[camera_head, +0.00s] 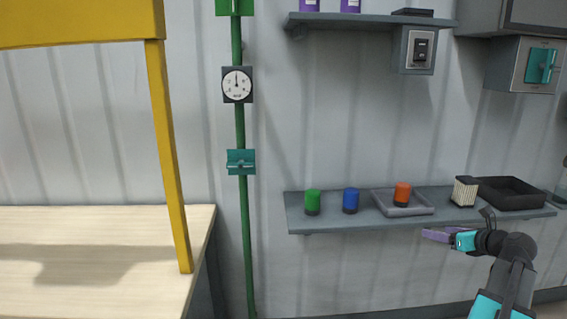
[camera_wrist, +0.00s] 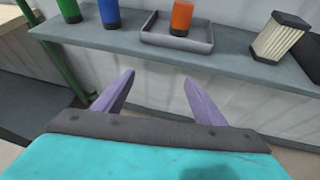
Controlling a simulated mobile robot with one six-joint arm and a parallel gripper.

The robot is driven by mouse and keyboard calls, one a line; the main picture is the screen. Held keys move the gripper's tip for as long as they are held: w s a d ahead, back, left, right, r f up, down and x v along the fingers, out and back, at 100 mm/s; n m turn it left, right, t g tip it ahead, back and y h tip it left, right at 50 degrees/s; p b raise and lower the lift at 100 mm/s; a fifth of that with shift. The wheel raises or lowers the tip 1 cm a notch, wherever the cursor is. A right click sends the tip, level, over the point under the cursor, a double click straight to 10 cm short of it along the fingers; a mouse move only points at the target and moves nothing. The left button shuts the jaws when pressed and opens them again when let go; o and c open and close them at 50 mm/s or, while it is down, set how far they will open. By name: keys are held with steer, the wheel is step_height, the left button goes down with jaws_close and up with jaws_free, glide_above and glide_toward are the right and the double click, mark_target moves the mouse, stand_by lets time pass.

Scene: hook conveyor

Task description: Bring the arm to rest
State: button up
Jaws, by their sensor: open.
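My gripper (camera_head: 437,236) is at the right of the head view, just below and in front of the front edge of the lower shelf (camera_head: 330,220). In the wrist view my gripper (camera_wrist: 158,90) shows two purple fingers spread apart with nothing between them. The fingers point toward the shelf's front edge and do not visibly touch it. My arm comes in from the lower right of the head view.
On the shelf stand a green cylinder (camera_head: 312,202), a blue cylinder (camera_head: 350,200), an orange cylinder (camera_head: 402,194) in a grey tray (camera_head: 421,209), a ribbed block (camera_head: 465,191) and a black bin (camera_head: 512,204). A wooden table (camera_head: 90,265) and yellow frame (camera_head: 167,150) stand left.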

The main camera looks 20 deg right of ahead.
steer(key=w+a+f+n+g+y, duration=0.1)
steer(key=w+a+f+n+y, duration=0.15)
steer(key=w+a+f, duration=0.75)
steer(key=w+a+f+n+g+y, duration=0.1)
steer(key=w+a+f+g+y, duration=0.3)
steer(key=a+f, duration=0.65)
steer(key=a+f+n+g+y, duration=0.1)
steer(key=a+f+n, duration=0.1)
steer(key=a+f, duration=0.55)
steer(key=s+a+f+n+g, duration=0.15)
steer(key=a+f, duration=0.35)
steer(key=a, duration=0.6)
steer(key=a+f+n+g+y, duration=0.1)
steer(key=a+f+n, duration=0.1)
steer(key=a+f, duration=0.55)
steer(key=s+a+f+n+g+h, duration=0.1)
steer(key=s+a+f+n+g, duration=0.2)
steer(key=s+a+f+n, duration=0.5)
steer(key=s+a+f+n+g+h, duration=0.1)
steer(key=s+a+f+n+g, duration=0.4)
steer(key=s+a, duration=0.55)
steer(key=s+f+n+g+h, duration=0.15)
steer(key=s+f+n, duration=0.35)
steer(key=s, duration=0.5)
steer(key=s+d+n+h, duration=0.3)
steer(key=d+n, duration=0.3)
steer(key=n, duration=0.5)
steer(key=shift+s+d+f+g, duration=0.2)
steer(key=shift+s+f+g, duration=0.1)
steer(key=shift+s, duration=0.4)
